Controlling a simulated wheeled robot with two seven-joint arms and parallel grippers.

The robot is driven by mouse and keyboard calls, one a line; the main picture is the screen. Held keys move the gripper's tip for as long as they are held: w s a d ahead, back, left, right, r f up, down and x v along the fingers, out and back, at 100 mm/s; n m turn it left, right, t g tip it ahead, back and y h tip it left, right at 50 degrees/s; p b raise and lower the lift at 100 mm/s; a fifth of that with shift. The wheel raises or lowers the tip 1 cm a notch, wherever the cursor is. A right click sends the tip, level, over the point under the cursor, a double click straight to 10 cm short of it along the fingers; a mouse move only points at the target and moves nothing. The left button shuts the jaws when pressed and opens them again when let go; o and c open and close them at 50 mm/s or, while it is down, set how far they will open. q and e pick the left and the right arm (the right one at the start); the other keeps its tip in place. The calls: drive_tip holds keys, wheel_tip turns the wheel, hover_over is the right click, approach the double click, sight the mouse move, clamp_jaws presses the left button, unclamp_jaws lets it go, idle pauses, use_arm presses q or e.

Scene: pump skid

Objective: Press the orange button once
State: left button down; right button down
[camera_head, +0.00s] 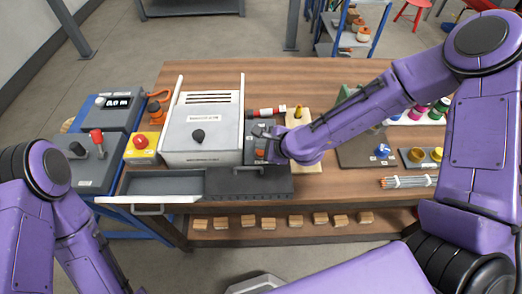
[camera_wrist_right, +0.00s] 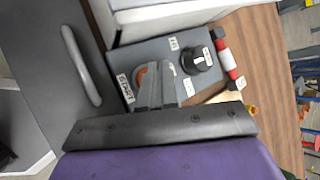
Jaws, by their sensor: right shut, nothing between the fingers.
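The orange button (camera_wrist_right: 139,77) sits on a small grey control box (camera_wrist_right: 185,44), beside a label reading START. The button is partly hidden by my right gripper (camera_wrist_right: 160,72) in the wrist view. In the head view the orange button (camera_head: 260,153) shows as a small patch beside my right gripper (camera_head: 266,133). My right gripper is shut and empty, its fingertips over the box close to the button. I cannot tell whether they touch it. My left arm shows at the lower left of the head view, but its gripper is out of view.
A black knob (camera_wrist_right: 202,59) is on the same box. A white-grey cabinet (camera_head: 201,145) with a dark knob stands left of it. A red button on a yellow box (camera_head: 142,147) is farther left. An open drawer (camera_head: 160,187) juts out in front. A red-and-white cylinder (camera_head: 266,112) lies behind the box.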

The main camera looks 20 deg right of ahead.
drive_tip(key=shift+f, duration=0.1)
idle(0.3)
drive_tip(key=shift+f+b, duration=0.3)
drive_tip(key=shift+f, duration=0.05)
drive_tip(key=shift+f+b, duration=0.45)
drive_tip(key=shift+f, duration=0.05)
idle(0.6)
idle(0.3)
drive_tip(key=shift+r+p, duration=0.9)
drive_tip(key=shift+r, duration=0.05)
wheel_tip(320, 180, up, 5)
drive_tip(key=p, duration=0.5)
drive_tip(key=shift+r, duration=0.1)
